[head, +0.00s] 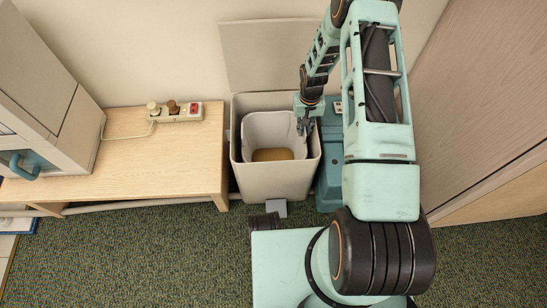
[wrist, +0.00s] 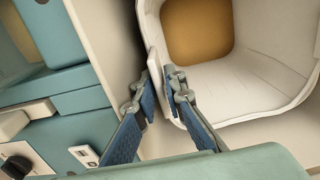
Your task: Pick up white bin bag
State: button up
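The white bin bag (head: 258,129) lines a beige bin, its rim standing up inside the opening, with a tan-brown bottom visible. In the wrist view, the bag (wrist: 255,80) fills the upper right. My gripper (head: 305,128) reaches down at the right side of the bin opening. In the wrist view, the fingertips of my gripper (wrist: 160,87) are close together, one on each side of the bag's edge, and appear shut on it. The bag still sits inside the bin (head: 275,180).
The bin's lid (head: 270,55) stands open against the wall. A teal case (head: 329,182) stands close on the bin's right. A low wooden table (head: 165,160) with a power strip (head: 175,111) is at left. A wooden panel (head: 480,100) stands at right.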

jog(key=shift+f, duration=0.2)
jog(key=shift+c, duration=0.2)
grip_shut()
